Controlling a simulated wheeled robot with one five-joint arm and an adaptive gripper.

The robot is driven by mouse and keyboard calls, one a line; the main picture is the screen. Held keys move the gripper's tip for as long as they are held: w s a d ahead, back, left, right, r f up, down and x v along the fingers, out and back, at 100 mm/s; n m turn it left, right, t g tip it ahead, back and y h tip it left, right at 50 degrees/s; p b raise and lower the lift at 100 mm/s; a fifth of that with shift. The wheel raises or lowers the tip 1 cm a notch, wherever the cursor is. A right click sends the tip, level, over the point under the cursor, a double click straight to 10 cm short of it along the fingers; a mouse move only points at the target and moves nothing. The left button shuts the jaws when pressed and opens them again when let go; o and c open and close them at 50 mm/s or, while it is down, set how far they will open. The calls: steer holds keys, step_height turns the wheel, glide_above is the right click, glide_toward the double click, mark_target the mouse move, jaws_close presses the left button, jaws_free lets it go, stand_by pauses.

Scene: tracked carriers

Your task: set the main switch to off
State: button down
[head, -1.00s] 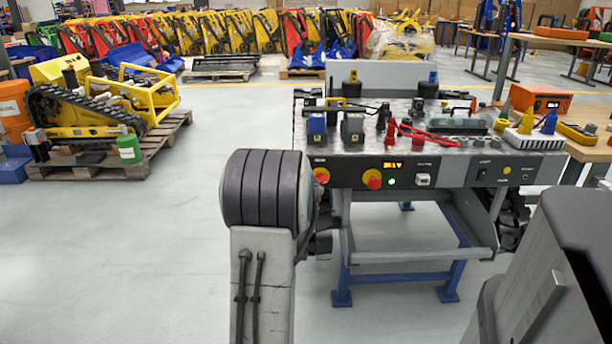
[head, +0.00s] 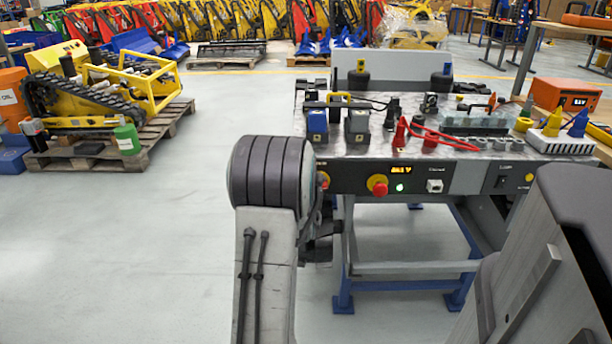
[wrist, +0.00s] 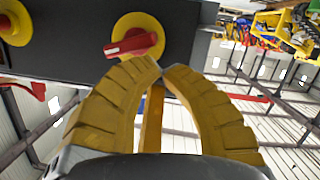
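The main switch is a red rotary handle on a round yellow plate on the dark panel front; it shows large in the wrist view (wrist: 132,42). Its handle lies nearly level in that picture, right end slightly higher. In the head view the switch (head: 323,181) is partly hidden behind my arm. My gripper (wrist: 161,70) has yellow ribbed fingers, with tips together and nothing seen between them. The tips are just below the switch in the wrist view; I cannot tell whether they touch its plate. The gripper is mostly hidden in the head view.
A red button on yellow (head: 378,187) sits right of the switch, beside a lit display (head: 401,169) and green light (head: 400,188). Cables and connectors crowd the bench top (head: 375,148). A pallet (head: 150,137) with a tracked machine stands left. Floor between is clear.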

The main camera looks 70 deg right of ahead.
steer(key=shift+s+f, duration=0.15)
steer(key=shift+f, duration=0.2)
steer(key=shift+d+f+b, duration=0.1)
steer(key=shift+f+b, duration=0.05)
steer(key=shift+b, duration=0.35)
